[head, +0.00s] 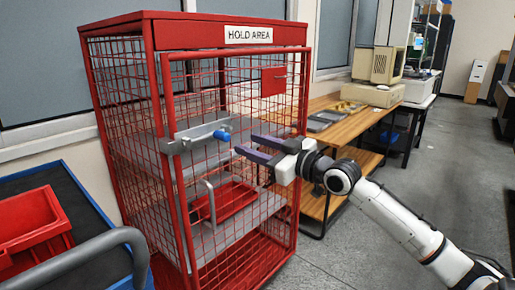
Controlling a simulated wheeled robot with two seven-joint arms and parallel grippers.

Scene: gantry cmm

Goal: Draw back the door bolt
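The door bolt (200,138) is a grey metal bar with a blue knob (221,135) at its right end. It is mounted across the left edge of the door of a red mesh cage (222,34) marked HOLD AREA. A grey D-shaped handle (208,202) sits on the door below the bolt. My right gripper (243,145) comes in from the right with its fingers apart, pointing left. Its fingertips are just right of the blue knob and do not appear to hold it. My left gripper is not in view.
Inside the cage, a red tray (224,201) rests on a shelf. A wooden bench (355,123) with an old computer (379,66) stands behind my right arm. Grey floor is clear at the right.

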